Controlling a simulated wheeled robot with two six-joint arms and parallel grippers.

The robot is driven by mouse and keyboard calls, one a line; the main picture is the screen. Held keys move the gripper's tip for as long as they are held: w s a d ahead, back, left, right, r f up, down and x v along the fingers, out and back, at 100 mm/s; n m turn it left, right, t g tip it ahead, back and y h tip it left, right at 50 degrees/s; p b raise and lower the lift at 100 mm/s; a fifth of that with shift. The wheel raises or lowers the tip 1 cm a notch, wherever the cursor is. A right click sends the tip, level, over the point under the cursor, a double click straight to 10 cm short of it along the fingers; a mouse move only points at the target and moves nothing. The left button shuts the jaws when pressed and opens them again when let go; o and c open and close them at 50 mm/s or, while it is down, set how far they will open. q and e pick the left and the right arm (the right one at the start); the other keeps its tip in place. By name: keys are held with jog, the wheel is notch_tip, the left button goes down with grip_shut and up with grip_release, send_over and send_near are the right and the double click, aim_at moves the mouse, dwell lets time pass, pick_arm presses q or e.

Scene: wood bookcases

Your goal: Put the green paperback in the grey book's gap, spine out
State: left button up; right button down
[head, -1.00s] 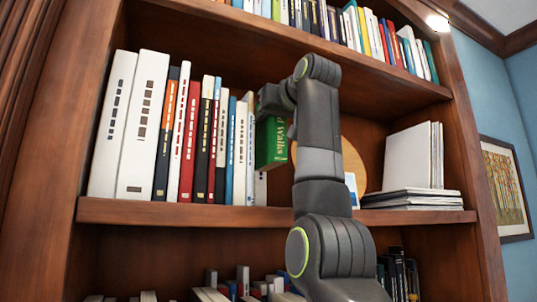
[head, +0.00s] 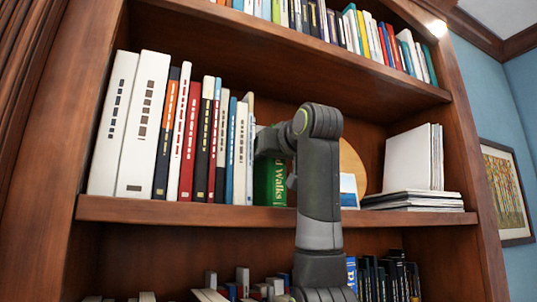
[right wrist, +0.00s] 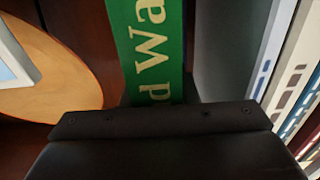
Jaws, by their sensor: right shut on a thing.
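The green paperback (head: 268,182) is upright at the right end of the book row on the middle shelf (head: 180,212), its lettered spine facing out. Its lower end is at shelf level; I cannot tell whether it rests on the board. My right gripper (head: 268,143) is shut on its upper part. In the right wrist view, the green spine (right wrist: 158,45) with pale letters shows beyond the dark gripper (right wrist: 165,120). A plain grey surface (right wrist: 228,45), perhaps a book's side, stands beside it. My left gripper is not in view.
White, red, black and blue books (head: 185,135) stand left of the green one. A round wooden disc (head: 352,165) and a small card (head: 348,190) are to its right.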

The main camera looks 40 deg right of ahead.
jog(key=shift+s+a, duration=0.1)
jog(key=shift+s, duration=0.05)
jog(key=c, duration=1.6)
grip_release()
jog(key=shift+f, duration=0.2)
jog(key=o, duration=0.5)
jog(key=shift+r, duration=0.1)
jog(key=b+v, duration=0.5)
jog(key=v, duration=0.7)
jog(key=shift+r+b, duration=0.2)
jog(key=shift+b, duration=0.1)
